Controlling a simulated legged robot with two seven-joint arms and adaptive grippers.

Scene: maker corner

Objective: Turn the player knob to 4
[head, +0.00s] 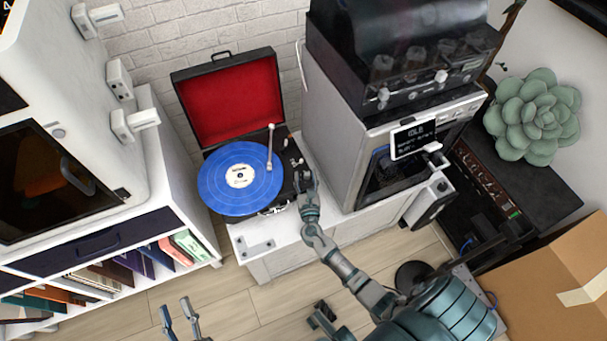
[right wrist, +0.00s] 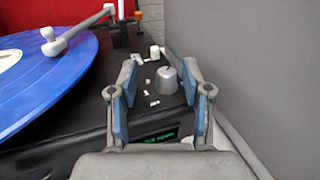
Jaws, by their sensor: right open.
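The record player (head: 240,180) stands open on a white cabinet, with a red-lined lid and a blue record (head: 235,185). In the right wrist view the player knob (right wrist: 168,80) is a grey, slightly tapered knob on the black deck. My right gripper (right wrist: 160,98) is open, its blue-padded fingers on either side of the view toward the knob. It does not grip the knob, and I cannot tell whether the fingertips reach around it. In the head view my right gripper (head: 306,185) is over the deck's right edge. My left gripper (head: 182,318) is open and empty above the floor.
The tonearm (right wrist: 75,30) is left of the knob. A small green display (right wrist: 160,136) shows on the player's front. A grey-white machine (head: 335,130) stands close on the right. A bookshelf (head: 110,250) is at left and a cardboard box (head: 555,285) at lower right.

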